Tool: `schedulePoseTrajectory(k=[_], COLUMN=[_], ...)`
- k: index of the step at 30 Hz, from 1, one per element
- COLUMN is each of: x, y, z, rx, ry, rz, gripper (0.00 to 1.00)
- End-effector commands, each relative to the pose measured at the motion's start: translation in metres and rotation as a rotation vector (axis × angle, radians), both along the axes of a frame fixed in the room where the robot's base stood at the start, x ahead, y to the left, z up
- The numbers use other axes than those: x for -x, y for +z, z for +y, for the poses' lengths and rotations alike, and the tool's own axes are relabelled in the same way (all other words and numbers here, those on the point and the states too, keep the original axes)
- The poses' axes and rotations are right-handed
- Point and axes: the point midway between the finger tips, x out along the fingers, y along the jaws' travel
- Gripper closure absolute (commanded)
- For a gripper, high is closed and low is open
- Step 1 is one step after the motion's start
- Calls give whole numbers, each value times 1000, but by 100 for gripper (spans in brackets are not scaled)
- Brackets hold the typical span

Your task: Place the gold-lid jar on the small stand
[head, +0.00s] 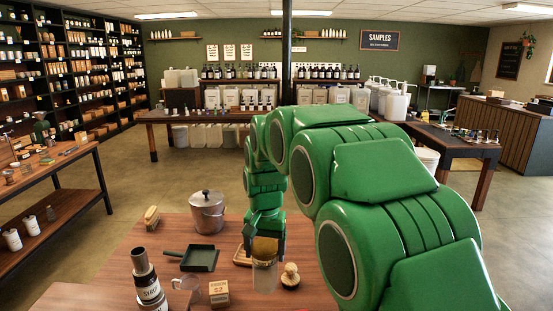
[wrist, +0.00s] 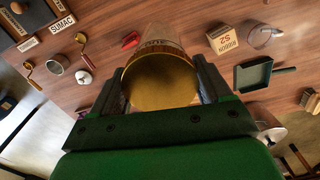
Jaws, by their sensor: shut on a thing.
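The gold-lid jar, a clear jar with a gold lid (head: 265,247), is held upright in my gripper (wrist: 160,84) over the near wooden table. In the wrist view its gold lid (wrist: 160,82) fills the space between the two fingers, which are shut on it from both sides. A low, light-wood square piece that looks like the small stand (head: 241,256) sits just left of and behind the jar in the head view, partly hidden by my gripper and the jar. I cannot tell how far the jar is above the table.
Near the jar are a round wooden-knobbed brush (head: 290,276), a labelled wooden block (head: 216,293), a glass mug (head: 187,288) and a dark dustpan-like tray (head: 197,259).

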Motion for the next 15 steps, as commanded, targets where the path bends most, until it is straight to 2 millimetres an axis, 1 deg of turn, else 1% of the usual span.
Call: schedulePoseTrajectory(k=[1,6,11,15], x=[-14,-53,-86,-112], y=[3,10,17,21], z=[-8,-39,-74,-107], rx=[-1,-1,4,6], ry=[-10,-34,-60,-85], rz=[-3,-6,-7,-7], gripper=[80,80,80,80])
